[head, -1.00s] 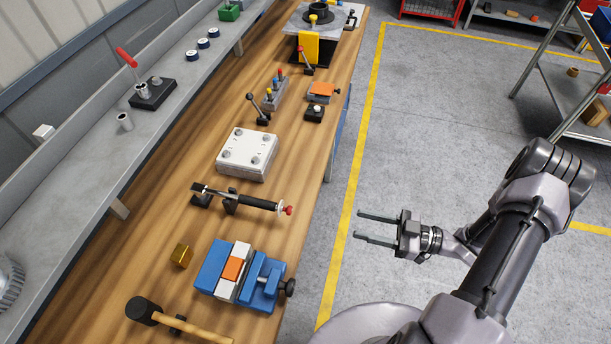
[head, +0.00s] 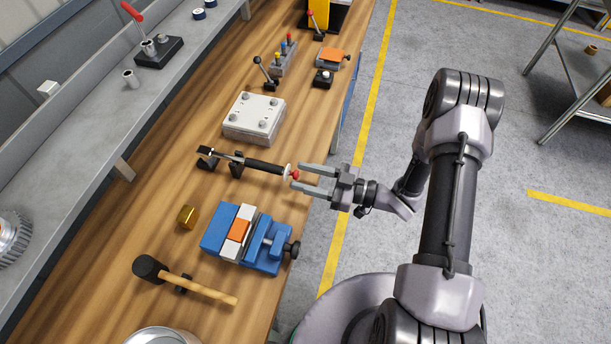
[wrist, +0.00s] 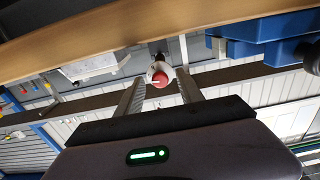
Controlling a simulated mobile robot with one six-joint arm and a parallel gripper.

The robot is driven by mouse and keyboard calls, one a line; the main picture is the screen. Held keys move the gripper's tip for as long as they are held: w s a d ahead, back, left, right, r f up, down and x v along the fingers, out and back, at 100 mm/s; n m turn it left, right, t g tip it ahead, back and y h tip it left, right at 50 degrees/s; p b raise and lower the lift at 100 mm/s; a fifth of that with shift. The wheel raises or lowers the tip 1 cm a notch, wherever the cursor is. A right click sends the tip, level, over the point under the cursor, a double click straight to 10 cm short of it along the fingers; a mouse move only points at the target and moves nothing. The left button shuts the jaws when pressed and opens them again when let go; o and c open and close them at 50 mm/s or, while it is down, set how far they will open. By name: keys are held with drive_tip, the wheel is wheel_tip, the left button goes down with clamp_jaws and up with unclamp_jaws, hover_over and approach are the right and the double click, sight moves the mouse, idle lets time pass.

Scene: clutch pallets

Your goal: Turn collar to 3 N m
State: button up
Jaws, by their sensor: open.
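The torque wrench (head: 262,166) lies on the bench, resting in black holders, with its black handle toward the bench's front edge. At its handle end are a pale collar (head: 288,170) and a red end knob (head: 295,175). My gripper (head: 297,177) is open at this end, its two fingertips on either side of the red knob. In the wrist view the red knob (wrist: 160,80) shows between the open fingers, with the pale collar (wrist: 158,67) just behind it. I cannot tell whether the fingers touch either one. Any scale marks are too small to read.
A blue vise (head: 262,245) holding an orange-and-white piece stands close by, nearer the camera. A mallet (head: 200,287) and a brass block (head: 187,217) lie near it. A white plate block (head: 254,117) sits beyond the wrench.

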clamp_jaws()
drive_tip(key=shift+n, duration=0.3)
drive_tip(key=n+b, duration=0.1)
drive_tip(key=n, duration=0.3)
drive_tip(key=shift+f+n+b, duration=0.1)
drive_tip(key=shift+n+b, duration=0.2)
drive_tip(key=shift+b, duration=0.1)
drive_tip(key=n+b, duration=0.2)
drive_tip(key=n, duration=0.3)
drive_tip(key=n+b, duration=0.3)
drive_tip(key=n, duration=0.2)
drive_tip(key=shift+n+b, duration=1.85)
drive_tip(key=shift+n, duration=0.45)
